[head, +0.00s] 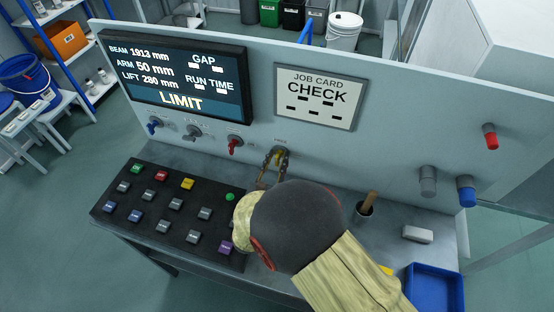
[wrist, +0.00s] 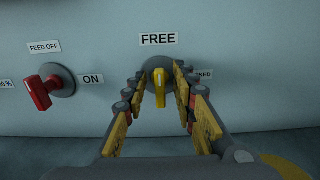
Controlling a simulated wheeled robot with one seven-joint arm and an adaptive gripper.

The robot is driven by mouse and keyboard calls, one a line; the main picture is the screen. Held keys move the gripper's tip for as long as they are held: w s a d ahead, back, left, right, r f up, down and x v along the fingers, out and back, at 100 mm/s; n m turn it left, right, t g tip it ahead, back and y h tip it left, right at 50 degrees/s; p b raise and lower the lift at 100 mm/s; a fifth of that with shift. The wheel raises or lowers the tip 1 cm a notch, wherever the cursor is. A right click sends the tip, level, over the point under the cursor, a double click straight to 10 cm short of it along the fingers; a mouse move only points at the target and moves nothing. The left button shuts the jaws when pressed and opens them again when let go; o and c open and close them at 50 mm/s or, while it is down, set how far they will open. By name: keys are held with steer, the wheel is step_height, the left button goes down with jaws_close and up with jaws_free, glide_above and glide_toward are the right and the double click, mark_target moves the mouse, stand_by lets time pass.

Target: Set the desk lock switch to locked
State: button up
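The lock switch is a yellow handle (wrist: 160,88) on a round grey base. It stands upright, in line with the FREE label (wrist: 158,39) above it. A second label (wrist: 204,74) to its right is partly hidden by a finger and reads "...KED". My gripper (wrist: 167,92) is open, with one finger on each side of the yellow handle. I see small gaps and cannot tell if either finger touches it. In the head view the yellow switch (head: 280,155) shows between the fingers of my gripper (head: 276,160), low on the panel.
A red switch (wrist: 40,92) with FEED OFF and ON labels is left of the yellow one. A display (head: 180,80) reads LIMIT. A button board (head: 170,205) lies on the desk. A cup with a wooden handle (head: 367,204) and a blue tray (head: 436,272) are at right.

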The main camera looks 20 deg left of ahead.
steer(key=shift+c, duration=1.2)
steer(key=c, duration=0.4)
jaws_close()
steer(key=shift+m+b, duration=0.35)
steer(key=shift+m, duration=0.05)
steer(key=m+b, duration=0.2)
steer(key=m, duration=0.1)
steer(key=shift+f+m+b, duration=0.1)
steer(key=shift+m+b, duration=0.3)
steer(key=m+b, duration=0.4)
steer(key=shift+d+f+m, duration=0.15)
steer(key=shift+m, duration=0.15)
steer(key=m+b, duration=0.3)
steer(key=m, duration=0.1)
steer(key=shift+b, duration=0.3)
steer(key=shift+d+m, duration=0.1)
steer(key=shift+m, duration=2.1)
